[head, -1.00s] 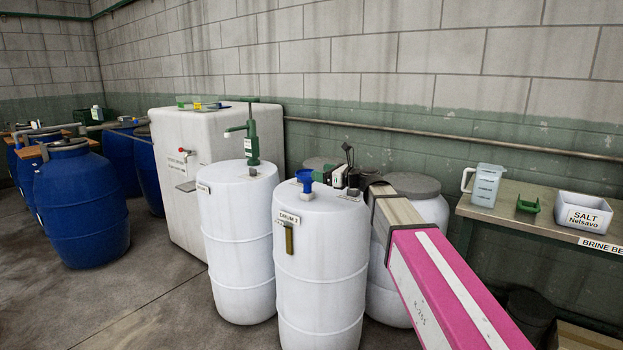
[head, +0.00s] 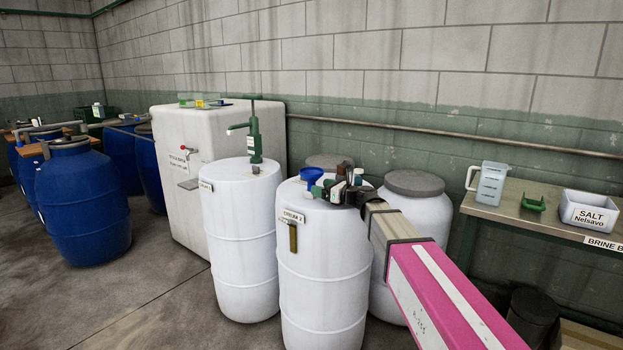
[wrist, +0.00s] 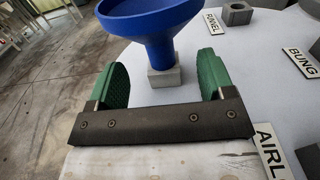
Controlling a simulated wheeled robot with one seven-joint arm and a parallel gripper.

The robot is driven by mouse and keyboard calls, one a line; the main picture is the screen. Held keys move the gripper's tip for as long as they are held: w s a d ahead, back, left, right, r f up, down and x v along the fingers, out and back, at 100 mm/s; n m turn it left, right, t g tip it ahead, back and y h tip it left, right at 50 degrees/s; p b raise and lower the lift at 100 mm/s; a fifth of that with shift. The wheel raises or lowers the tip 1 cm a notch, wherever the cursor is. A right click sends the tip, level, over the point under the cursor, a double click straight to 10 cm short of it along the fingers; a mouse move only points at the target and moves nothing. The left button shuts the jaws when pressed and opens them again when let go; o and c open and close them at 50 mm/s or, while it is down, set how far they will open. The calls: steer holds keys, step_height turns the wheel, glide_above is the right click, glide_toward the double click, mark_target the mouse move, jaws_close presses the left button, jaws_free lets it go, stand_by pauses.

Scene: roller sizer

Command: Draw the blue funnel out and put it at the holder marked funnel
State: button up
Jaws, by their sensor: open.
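The blue funnel (head: 311,176) stands upright on top of the white drum marked drum 2 (head: 322,260). In the wrist view the funnel (wrist: 150,22) narrows down to a grey square block (wrist: 164,77) on the drum top. My gripper (wrist: 162,82) is open, with one green pad on each side of the block and the funnel's lower end. I cannot tell whether the funnel's stem lies fully between the pads; neither pad appears to touch it. In the head view my gripper (head: 326,190) is just right of the funnel. The holder (wrist: 237,13) beside the FUNNEL label (wrist: 214,22) is an empty grey block with a hole.
The BUNG label (wrist: 303,63) and a partly cut-off AIRL label (wrist: 270,146) lie on the drum top. A white drum with a green pump (head: 255,140) stands close on the left. A bench (head: 490,208) is at right.

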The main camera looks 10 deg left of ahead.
mark_target(311, 184)
steer(key=shift+x, duration=2.55)
steer(key=c, duration=1.2)
